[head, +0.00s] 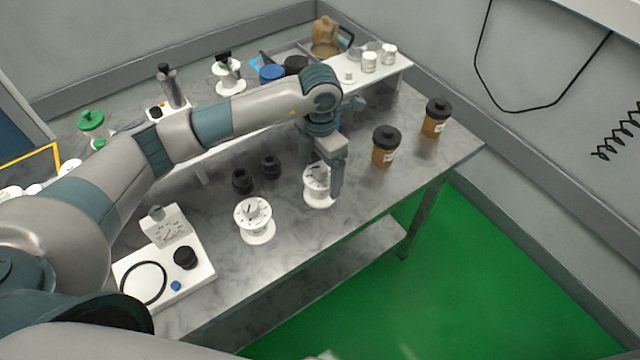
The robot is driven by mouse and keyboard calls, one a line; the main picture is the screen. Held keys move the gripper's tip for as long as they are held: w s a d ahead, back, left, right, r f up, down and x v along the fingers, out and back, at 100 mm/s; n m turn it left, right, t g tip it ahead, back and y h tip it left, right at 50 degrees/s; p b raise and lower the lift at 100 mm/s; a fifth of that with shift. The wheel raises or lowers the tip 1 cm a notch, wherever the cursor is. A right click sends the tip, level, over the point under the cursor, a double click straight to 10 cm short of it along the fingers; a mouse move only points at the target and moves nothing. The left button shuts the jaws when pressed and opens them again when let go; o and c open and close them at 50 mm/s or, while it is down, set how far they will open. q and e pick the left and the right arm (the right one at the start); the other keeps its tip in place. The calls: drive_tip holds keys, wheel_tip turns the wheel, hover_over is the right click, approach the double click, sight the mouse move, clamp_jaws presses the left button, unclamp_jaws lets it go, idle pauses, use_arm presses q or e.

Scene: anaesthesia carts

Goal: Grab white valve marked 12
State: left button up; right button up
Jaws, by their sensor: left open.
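Two round white valves with dial-like tops stand on the grey marbled table. One valve (254,216) is near the front edge, apart from my gripper. The other valve (315,189) is further right, partly covered by my left gripper (327,184). That gripper points down and is open, with one finger showing at the right side of this valve. I cannot tell whether it touches the valve. The number 12 is not readable on either valve. A similar white dial piece (229,77) stands at the back. My right gripper is not in view.
Two brown jars with black lids, one nearer (385,148) and one farther (436,120), stand right of the gripper. Small black knobs (242,181) lie behind the valves. A white device (188,262) sits at front left. A raised white shelf (391,77) holds white cups.

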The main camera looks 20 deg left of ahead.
use_arm(q)
drive_tip(key=c, duration=1.7)
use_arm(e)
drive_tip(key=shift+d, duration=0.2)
use_arm(q)
drive_tip(key=shift+r, duration=0.25)
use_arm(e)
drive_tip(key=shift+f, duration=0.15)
